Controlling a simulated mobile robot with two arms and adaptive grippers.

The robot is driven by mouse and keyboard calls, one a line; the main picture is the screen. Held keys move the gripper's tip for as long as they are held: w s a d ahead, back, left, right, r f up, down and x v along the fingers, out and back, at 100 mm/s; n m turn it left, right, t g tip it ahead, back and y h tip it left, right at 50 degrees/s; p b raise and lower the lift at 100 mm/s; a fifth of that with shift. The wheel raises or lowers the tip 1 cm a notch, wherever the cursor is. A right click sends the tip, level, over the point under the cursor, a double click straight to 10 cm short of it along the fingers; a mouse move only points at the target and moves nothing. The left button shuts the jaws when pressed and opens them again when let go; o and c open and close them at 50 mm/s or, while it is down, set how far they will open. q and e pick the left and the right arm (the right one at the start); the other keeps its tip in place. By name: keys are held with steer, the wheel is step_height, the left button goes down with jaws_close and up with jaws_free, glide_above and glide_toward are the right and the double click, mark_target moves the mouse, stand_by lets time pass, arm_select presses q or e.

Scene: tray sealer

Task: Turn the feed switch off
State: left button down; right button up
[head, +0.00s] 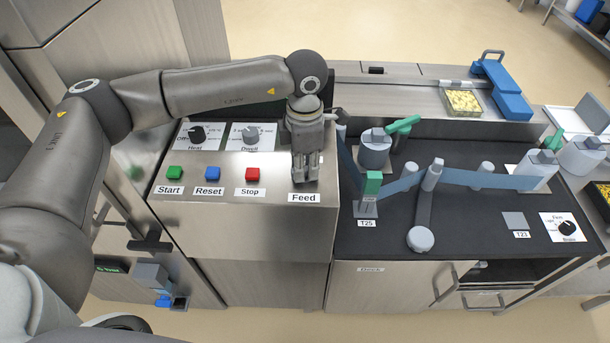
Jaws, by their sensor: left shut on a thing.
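My left gripper (305,176) points down at the right end of the steel control panel (230,222), just above the label "Feed" (303,198). Its fingers are closed together on the feed switch spot and hide the switch, so I cannot see which way the switch is set. My right gripper is not in view.
Green Start (175,173), blue Reset (213,174) and red Stop (253,175) buttons sit left of the gripper. Heat (198,134) and Dwell (251,134) knobs are behind them. A blue film band (400,186) runs past rollers on the dark deck at right. A yellow-filled tray (463,101) is farther back.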

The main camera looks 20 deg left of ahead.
arm_select(q)
steer(key=shift+m+b, duration=1)
steer(key=shift+r+m, duration=0.1)
steer(key=shift+m, duration=0.2)
steer(key=c, duration=1.4)
jaws_free()
steer(key=shift+o, duration=0.2)
step_height(320, 180, up, 12)
